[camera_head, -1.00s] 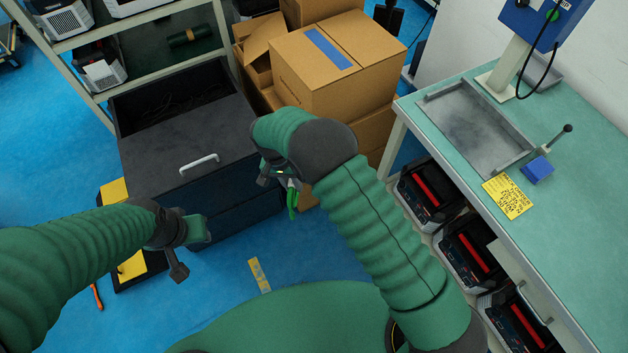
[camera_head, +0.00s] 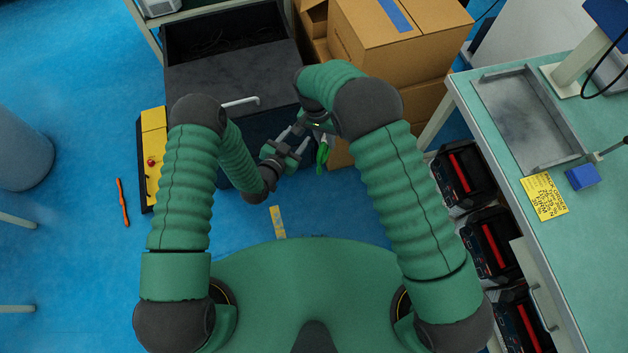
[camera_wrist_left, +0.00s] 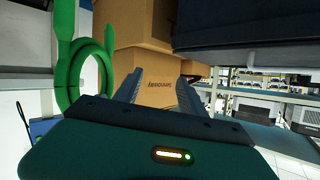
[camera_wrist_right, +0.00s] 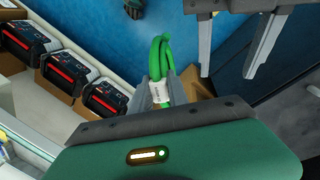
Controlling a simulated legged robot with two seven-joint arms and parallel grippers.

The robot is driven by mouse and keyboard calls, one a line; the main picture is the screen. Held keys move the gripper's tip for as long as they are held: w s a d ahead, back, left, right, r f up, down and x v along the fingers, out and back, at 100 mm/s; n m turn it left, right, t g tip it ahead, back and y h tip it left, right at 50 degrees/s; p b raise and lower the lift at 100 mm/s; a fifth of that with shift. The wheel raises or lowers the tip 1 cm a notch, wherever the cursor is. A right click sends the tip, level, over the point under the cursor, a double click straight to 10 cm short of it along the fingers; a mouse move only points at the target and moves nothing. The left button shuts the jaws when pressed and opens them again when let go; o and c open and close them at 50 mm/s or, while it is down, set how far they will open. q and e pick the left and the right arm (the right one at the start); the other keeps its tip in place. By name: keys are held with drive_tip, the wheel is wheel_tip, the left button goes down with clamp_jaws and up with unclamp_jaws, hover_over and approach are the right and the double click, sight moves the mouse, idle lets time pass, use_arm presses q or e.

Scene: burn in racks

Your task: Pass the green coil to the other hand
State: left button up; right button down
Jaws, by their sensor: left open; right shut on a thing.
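The green coil (camera_head: 322,155) hangs from my right gripper (camera_head: 318,129) in the head view. In the right wrist view the coil (camera_wrist_right: 163,50) is clamped between the fingers, with a white label at the grip. My left gripper (camera_head: 288,142) is open and empty, just left of the coil and apart from it. In the left wrist view the coil (camera_wrist_left: 64,85) shows as a loop at the left, outside the open fingers (camera_wrist_left: 158,92). The left fingers (camera_wrist_right: 237,42) also show at the upper right of the right wrist view, apart from the coil.
A dark drawer cabinet (camera_head: 225,80) stands behind the grippers, with cardboard boxes (camera_head: 370,50) to its right. A green-topped workbench (camera_head: 500,150) at right has several red-and-black units (camera_head: 462,175) below. A yellow case (camera_head: 152,160) lies on the blue floor at left.

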use_arm(q)
drive_tip(key=s+d+f+t+h, duration=0.1)
drive_tip(key=s+d+f+t, duration=0.1)
drive_tip(key=s+f, duration=0.25)
drive_tip(key=t, duration=0.2)
approach(328, 150)
drive_tip(key=shift+s+a+f+n, duration=0.3)
drive_tip(key=shift+s+a+f, duration=0.15)
drive_tip(key=shift+s, duration=0.25)
drive_tip(key=shift+w+d, duration=0.15)
drive_tip(key=shift+d, duration=0.15)
drive_tip(key=x, duration=1.1)
drive_tip(key=shift+w, duration=0.3)
clamp_jaws()
